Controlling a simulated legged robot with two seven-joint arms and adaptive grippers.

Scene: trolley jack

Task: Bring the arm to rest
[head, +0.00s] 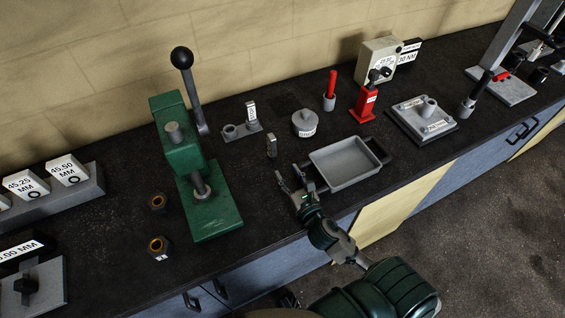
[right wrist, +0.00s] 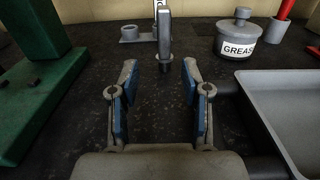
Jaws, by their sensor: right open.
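My right gripper (head: 289,179) is open and empty over the front part of the dark bench, its arm coming in from the lower right. In the right wrist view its two blue-padded fingers (right wrist: 159,82) stand apart. A small upright grey piece (head: 272,146) stands just beyond the fingertips. In the right wrist view this grey piece (right wrist: 164,36) shows past the gap between the fingers, with no finger touching it. My left gripper is not in view.
A green press (head: 211,211) stands left of the gripper, and a grey tray (head: 345,166) is close on its right. A grease pot (head: 305,124), a grey holder (head: 241,131) and a red stand (head: 364,103) are behind. Two dark nuts (head: 158,246) (head: 157,202) lie left of the press.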

